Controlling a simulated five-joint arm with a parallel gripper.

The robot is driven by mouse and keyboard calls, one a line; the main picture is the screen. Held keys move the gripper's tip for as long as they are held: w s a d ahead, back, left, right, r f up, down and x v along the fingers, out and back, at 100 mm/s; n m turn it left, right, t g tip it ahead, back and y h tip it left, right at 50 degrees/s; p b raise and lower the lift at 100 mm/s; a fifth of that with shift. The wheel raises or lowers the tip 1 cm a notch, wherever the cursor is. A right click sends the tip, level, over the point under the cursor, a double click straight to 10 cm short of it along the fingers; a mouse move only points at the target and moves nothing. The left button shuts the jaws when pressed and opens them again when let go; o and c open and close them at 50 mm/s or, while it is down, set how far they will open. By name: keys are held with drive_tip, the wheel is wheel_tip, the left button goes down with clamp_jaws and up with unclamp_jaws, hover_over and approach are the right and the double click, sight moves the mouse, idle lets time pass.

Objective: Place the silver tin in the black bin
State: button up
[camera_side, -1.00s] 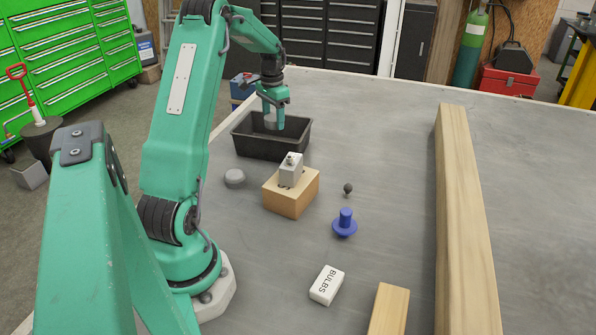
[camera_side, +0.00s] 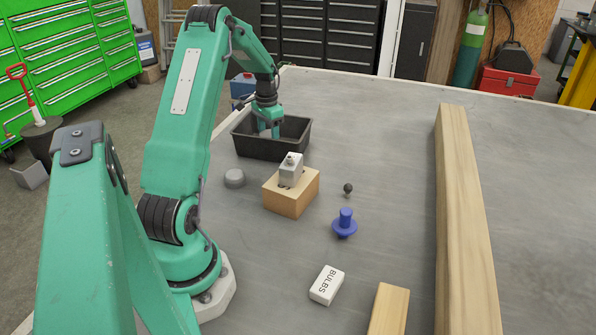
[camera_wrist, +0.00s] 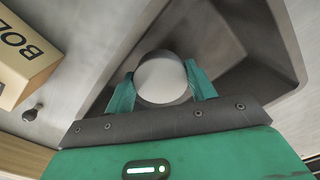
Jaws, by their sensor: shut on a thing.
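The silver tin (camera_wrist: 161,79) is between the two green fingers of my gripper (camera_wrist: 161,88) in the wrist view, its round pale top facing the camera. My gripper is shut on it. In the side view my gripper (camera_side: 268,131) is lowered inside the black bin (camera_side: 258,150), and the tin is mostly hidden behind the bin's near wall. The bin's dark walls and floor also show around the tin in the wrist view (camera_wrist: 272,60). I cannot tell whether the tin touches the bin floor.
A wooden block (camera_side: 290,197) with a light grey piece in it stands in front of the bin. A round grey thing (camera_side: 234,178), a dark knob (camera_side: 348,188), a blue flanged part (camera_side: 345,225) and a BULBS box (camera_side: 327,285) lie nearby. A long beam (camera_side: 465,220) lies at right.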

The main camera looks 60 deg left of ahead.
sight(269, 134)
drive_tip(key=shift+f, duration=1.9)
drive_tip(key=shift+f, duration=0.1)
drive_tip(key=o, duration=0.7)
drive_tip(key=shift+o, duration=0.2)
wheel_tip(269, 134, up, 12)
drive_tip(key=shift+r, duration=0.15)
